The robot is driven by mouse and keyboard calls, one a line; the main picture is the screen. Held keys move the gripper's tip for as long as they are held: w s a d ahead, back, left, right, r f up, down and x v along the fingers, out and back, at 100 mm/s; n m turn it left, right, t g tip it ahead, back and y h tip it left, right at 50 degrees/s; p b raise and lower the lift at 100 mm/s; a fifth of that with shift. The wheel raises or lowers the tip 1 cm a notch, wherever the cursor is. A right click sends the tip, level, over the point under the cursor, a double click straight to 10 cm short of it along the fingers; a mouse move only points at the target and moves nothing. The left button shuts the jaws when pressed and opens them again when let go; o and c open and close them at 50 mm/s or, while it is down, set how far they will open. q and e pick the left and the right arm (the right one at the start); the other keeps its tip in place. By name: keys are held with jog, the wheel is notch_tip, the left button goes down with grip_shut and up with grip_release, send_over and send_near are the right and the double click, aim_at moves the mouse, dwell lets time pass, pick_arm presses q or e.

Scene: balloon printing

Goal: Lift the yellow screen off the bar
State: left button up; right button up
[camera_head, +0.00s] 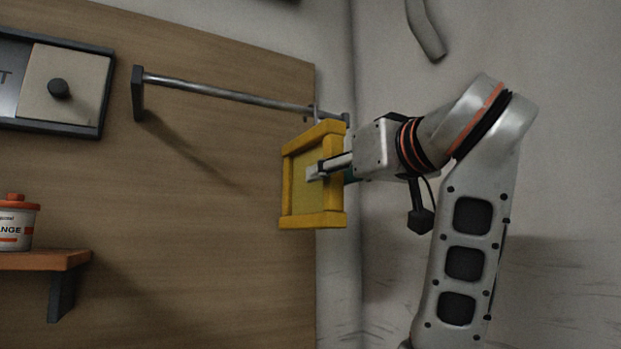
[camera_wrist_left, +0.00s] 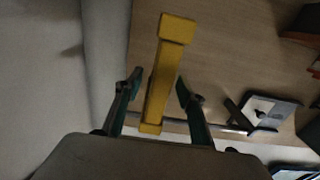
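The yellow screen (camera_head: 315,220) hangs from the metal bar (camera_head: 230,95) near the bar's right end, with a small hook at its top. It also shows edge-on in the left wrist view (camera_wrist_left: 160,85). My left gripper (camera_head: 322,168) is at the screen's right side frame in the head view. In the left wrist view its two fingers (camera_wrist_left: 158,90) stand on either side of the screen, with a visible gap on each side, so it is open. My right gripper is not in view.
The bar stands out from a wooden panel (camera_head: 200,200). A dark-framed box with a knob (camera_head: 59,88) is at the upper left. An orange-lidded jar (camera_head: 15,222) stands on a small shelf (camera_head: 60,260) at the lower left. A grey wall is on the right.

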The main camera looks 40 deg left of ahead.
aim_at(310, 164)
pick_arm(q)
jog(key=shift+x, duration=1.1)
jog(key=shift+d, duration=0.1)
grip_shut()
jog(key=shift+r, duration=0.15)
